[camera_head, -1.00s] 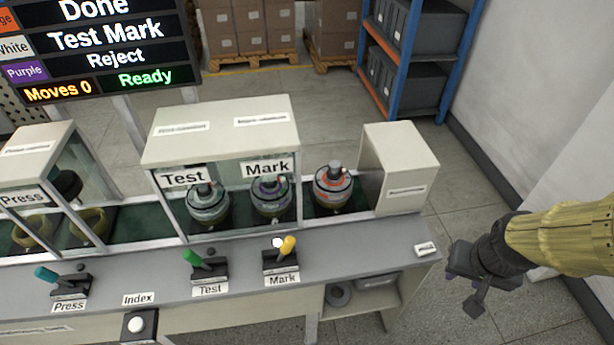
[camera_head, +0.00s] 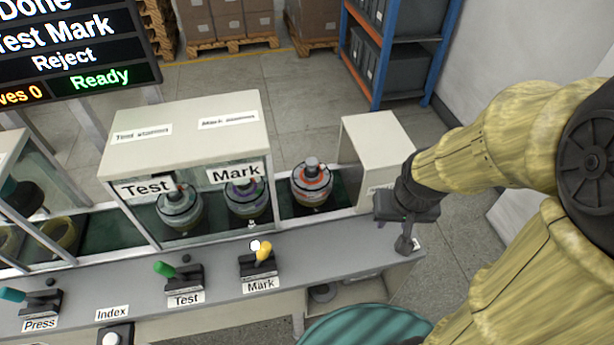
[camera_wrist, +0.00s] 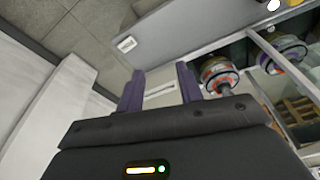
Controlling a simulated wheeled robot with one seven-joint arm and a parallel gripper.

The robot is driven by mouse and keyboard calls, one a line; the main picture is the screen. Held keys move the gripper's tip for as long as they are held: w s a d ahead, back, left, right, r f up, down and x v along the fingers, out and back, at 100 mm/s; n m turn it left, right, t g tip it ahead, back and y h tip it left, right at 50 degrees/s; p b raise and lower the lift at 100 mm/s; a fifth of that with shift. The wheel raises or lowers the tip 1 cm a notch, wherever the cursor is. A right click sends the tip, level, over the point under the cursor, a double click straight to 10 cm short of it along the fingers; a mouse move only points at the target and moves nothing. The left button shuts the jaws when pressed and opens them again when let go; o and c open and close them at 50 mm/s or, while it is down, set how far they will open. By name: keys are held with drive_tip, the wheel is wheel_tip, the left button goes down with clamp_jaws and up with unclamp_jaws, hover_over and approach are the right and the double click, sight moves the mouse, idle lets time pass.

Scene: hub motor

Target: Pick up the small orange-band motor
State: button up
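The orange-band motor (camera_head: 312,183) stands upright on the green conveyor, right of the Mark station and left of a white box. It also shows in the wrist view (camera_wrist: 217,74), just right of the right finger. My gripper (camera_head: 393,232) is to the right of the motor, over the right end of the bench and in front of the white box. In the wrist view the two fingers of my gripper (camera_wrist: 159,86) are spread apart with nothing between them. In the head view the fingers are small and partly hard to make out.
A purple-band motor (camera_head: 245,197) stands in the Mark station and another motor (camera_head: 180,208) in the Test station, both behind glass. The white box (camera_head: 378,150) stands close to the orange-band motor. Levers (camera_head: 262,255) line the bench front (camera_head: 220,263).

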drive_tip(key=shift+s+d, duration=0.1)
drive_tip(key=shift+o, duration=1.3)
drive_tip(key=shift+s, duration=0.15)
drive_tip(key=shift+a+f, duration=0.2)
drive_tip(key=shift+a, duration=0.05)
drive_tip(key=w+a+f+m+t+h+b, duration=0.25)
drive_tip(key=w+a+f+t+b, duration=0.3)
drive_tip(key=w+a+f, duration=0.75)
drive_tip(key=a+t, duration=0.2)
drive_tip(key=t, duration=0.1)
drive_tip(key=w+a+f+t+b, duration=0.1)
drive_tip(key=a+t, duration=0.1)
drive_tip(key=t, duration=0.1)
drive_tip(key=a+t+b, duration=0.1)
drive_tip(key=a+t, duration=0.2)
drive_tip(key=shift+w+f+n+t+h, duration=0.15)
drive_tip(key=shift+w+n+t+h, duration=0.1)
drive_tip(key=shift+w+t+h, duration=0.15)
